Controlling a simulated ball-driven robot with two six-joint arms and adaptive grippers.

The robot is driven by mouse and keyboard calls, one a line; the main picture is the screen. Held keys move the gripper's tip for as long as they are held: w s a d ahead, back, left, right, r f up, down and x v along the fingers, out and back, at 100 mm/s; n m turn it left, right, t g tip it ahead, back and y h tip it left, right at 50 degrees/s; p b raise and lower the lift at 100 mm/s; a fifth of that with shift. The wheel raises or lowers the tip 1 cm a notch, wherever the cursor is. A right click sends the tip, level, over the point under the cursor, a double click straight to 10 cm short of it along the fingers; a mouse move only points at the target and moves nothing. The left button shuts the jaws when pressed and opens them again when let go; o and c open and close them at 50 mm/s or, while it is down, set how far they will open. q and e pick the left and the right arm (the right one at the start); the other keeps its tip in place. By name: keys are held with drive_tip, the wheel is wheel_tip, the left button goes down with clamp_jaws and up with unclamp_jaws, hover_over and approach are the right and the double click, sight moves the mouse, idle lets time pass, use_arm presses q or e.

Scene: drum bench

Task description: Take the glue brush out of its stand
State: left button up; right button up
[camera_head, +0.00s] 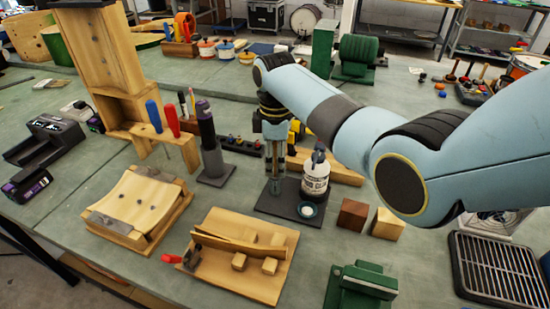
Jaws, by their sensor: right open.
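My right gripper (275,188) points down over the left part of a dark base plate (270,205). Its fingers are open, with a narrow gap between them. A small round white-rimmed dish (307,211) sits at the plate's front. My left gripper is not in view.
A dark upright tool in a grey stand (216,172) is left of the gripper. A wooden jig (245,285) lies in front. Two small wooden blocks (352,216) and a green vise (360,288) are to the right. Wooden pieces and screwdrivers crowd the left.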

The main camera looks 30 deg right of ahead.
clamp_jaws()
drive_tip(key=shift+r, duration=0.1)
wheel_tip(320, 180, up, 10)
drive_tip(key=shift+f, duration=0.1)
idle(0.5)
drive_tip(key=shift+s+a, duration=0.1)
